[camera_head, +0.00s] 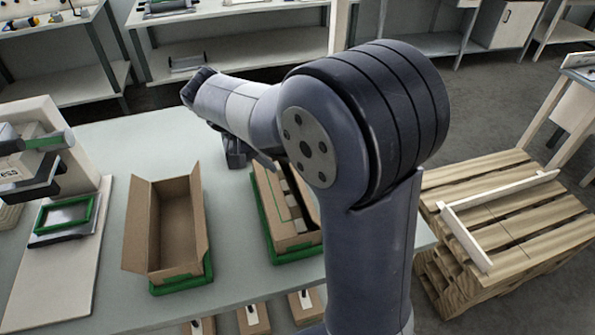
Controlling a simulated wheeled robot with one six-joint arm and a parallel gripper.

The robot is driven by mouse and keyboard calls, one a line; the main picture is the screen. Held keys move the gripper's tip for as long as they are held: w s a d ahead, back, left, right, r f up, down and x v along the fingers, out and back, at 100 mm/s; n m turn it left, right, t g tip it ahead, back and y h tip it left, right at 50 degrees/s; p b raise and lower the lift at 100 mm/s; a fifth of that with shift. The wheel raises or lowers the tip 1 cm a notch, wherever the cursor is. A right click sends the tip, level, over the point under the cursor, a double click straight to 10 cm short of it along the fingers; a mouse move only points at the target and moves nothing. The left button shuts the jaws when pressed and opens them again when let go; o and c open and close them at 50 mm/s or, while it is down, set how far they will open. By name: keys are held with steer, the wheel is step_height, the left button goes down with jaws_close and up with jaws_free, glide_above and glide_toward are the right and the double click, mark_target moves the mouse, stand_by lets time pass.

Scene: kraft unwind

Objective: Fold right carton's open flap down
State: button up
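The right carton (277,212) is brown cardboard and sits in a green frame (296,255) on the pale table. A narrow opening shows along its top, with light pieces in or beside it. My arm hides its right side, so I cannot tell exactly how its flap stands. My gripper (236,154) shows only as a small dark part under the wrist, at the carton's far left corner. Its fingers are not clear, and I cannot tell whether it touches the carton.
An open, empty-looking carton (172,262) with raised flaps stands to the left in another green frame (181,285). A device (35,165) stands at the far left. A wooden pallet stack (510,215) is at the right. Bare table (120,140) lies behind the left carton.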

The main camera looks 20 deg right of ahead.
steer(key=x, duration=0.9)
steer(key=shift+c, duration=0.4)
jaws_close()
